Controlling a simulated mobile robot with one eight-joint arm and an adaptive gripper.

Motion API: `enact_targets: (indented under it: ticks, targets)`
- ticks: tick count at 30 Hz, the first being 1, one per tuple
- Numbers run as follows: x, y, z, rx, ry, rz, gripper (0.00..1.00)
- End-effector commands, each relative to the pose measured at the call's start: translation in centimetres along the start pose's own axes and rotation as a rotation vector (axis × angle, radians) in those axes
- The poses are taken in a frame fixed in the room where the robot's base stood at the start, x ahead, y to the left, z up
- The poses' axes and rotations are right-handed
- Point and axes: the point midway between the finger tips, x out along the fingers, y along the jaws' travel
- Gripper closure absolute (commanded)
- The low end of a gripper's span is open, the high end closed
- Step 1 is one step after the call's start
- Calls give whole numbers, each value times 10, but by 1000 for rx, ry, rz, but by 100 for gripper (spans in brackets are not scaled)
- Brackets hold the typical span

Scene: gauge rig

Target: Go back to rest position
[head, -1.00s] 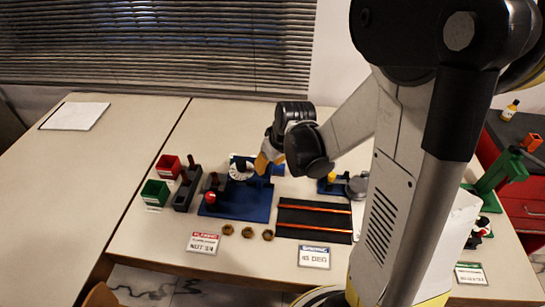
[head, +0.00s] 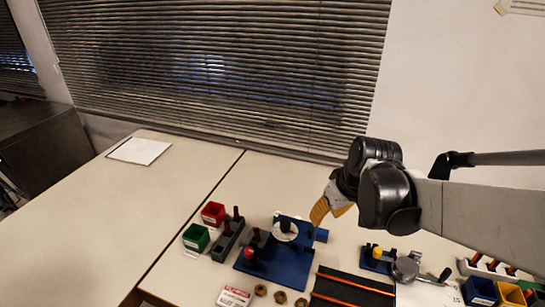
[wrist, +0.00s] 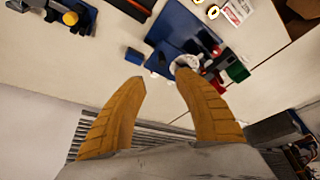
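My gripper (head: 331,207) is raised above the table, just right of and above the blue gauge rig (head: 275,266) in the head view. In the wrist view my gripper (wrist: 160,82) shows two orange fingers spread wide with nothing between them. The blue rig (wrist: 178,28) with its white round dial (wrist: 184,62) lies beyond the fingertips, apart from them. My arm reaches in from the right side of the head view.
Red (head: 213,213) and green (head: 196,238) bins stand left of the rig. A black mat with orange strips (head: 350,290) lies to its right. Blue (head: 480,291) and yellow (head: 511,294) bins stand at far right. The table's left part is clear except for a white sheet (head: 139,151).

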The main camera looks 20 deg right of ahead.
Motion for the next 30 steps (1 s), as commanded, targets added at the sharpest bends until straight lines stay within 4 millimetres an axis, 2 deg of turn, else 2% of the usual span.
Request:
enact_targets:
  ticks: [5, 8, 13, 18, 22, 30]
  targets:
    - [-4, -6, 2, 5, 6, 5, 63]
    - [-18, -22, 7, 18, 28, 22, 63]
    - [-47, -61, 27, 64, 100, 59, 63]
    - [-64, -89, 48, 108, 178, 74, 63]
    - [-70, -99, 57, 129, 216, 74, 63]
    - [-72, -102, 59, 139, 229, 75, 63]
